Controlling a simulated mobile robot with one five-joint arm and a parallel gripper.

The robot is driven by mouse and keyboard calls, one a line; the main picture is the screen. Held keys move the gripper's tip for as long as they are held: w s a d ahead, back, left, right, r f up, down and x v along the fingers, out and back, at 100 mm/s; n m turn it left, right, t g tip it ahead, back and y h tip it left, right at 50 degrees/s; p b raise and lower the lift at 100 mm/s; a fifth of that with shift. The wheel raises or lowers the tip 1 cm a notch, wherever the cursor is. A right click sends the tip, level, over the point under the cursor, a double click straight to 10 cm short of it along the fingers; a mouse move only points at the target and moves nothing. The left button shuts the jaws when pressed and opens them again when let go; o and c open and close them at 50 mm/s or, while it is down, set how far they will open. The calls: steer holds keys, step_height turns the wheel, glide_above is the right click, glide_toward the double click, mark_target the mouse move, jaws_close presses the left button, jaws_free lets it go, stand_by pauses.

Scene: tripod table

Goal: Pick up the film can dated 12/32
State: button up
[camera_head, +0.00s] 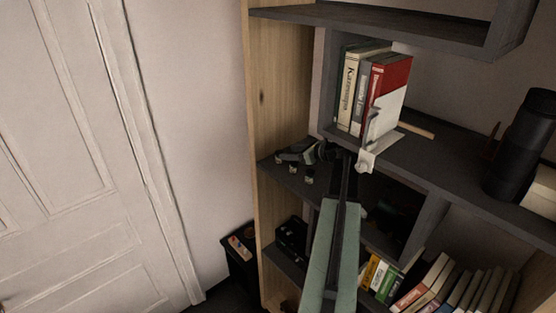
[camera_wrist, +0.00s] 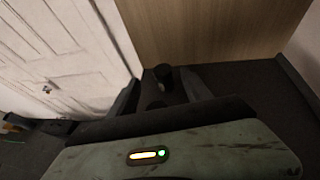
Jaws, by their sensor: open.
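Small dark film cans with pale labels stand on the middle shelf in the head view, one near the front edge (camera_head: 309,176) and another to its left (camera_head: 293,168). Their dates are too small to read, so I cannot tell which is dated 12/32. My gripper (camera_head: 300,154) reaches left over this shelf, just behind these cans. In the wrist view my gripper (camera_wrist: 159,88) is open, and a dark can (camera_wrist: 162,72) shows between and beyond the fingers. Its label is not visible there. My gripper's own body hides part of the shelf.
A wooden side panel (camera_head: 282,90) bounds the shelf on the left. Books (camera_head: 352,88) and a white object (camera_head: 375,145) sit on the shelf above, close to my arm. A dark cylindrical object (camera_head: 522,145) stands at the right. A black bin (camera_head: 240,257) is on the floor.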

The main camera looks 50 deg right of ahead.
steer(key=x, duration=0.1)
steer(key=b+x, duration=0.1)
steer(key=x, duration=0.1)
steer(key=b+x, duration=0.1)
steer(key=x, duration=0.1)
steer(key=shift+s+d+f, duration=0.1)
steer(key=shift+d+f, duration=0.15)
steer(key=shift+f, duration=0.2)
steer(key=shift+w, duration=0.3)
steer(key=shift+s+r, duration=0.15)
steer(key=shift+c, duration=0.4)
jaws_close()
